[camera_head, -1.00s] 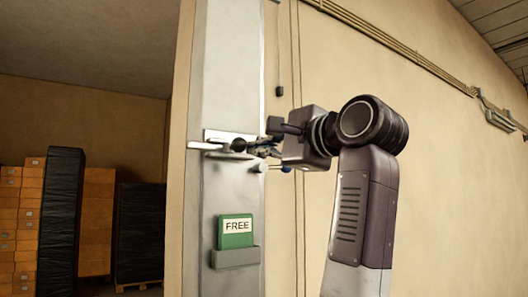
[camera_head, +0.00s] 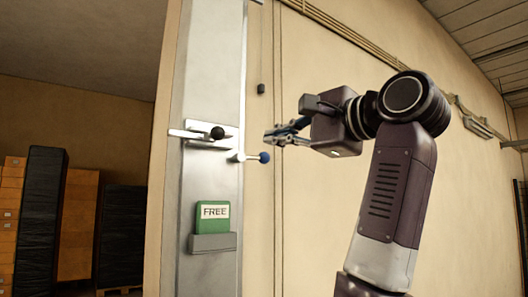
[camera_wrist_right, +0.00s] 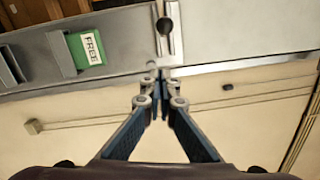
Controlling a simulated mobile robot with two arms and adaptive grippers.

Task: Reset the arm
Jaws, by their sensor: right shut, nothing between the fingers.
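My right gripper (camera_head: 272,137) is in front of the beige wall, to the right of the metal door panel (camera_head: 212,100), and touches nothing that I can see. Its fingers meet at the tips in the wrist view (camera_wrist_right: 160,78), with nothing between them. A lever handle with a black knob (camera_head: 217,133) sits on the panel, left of the gripper. A smaller lever with a blue knob (camera_head: 264,157) is just below and left of the fingertips. The black knob also shows in the right wrist view (camera_wrist_right: 164,26), beyond the fingertips. My left gripper is not in view.
A green card reading FREE (camera_head: 212,214) stands in a grey holder (camera_head: 212,243) low on the panel. Orange boxes (camera_head: 78,225) and dark wrapped stacks (camera_head: 41,220) stand in the room at the left. Pipes (camera_head: 335,26) run along the upper wall.

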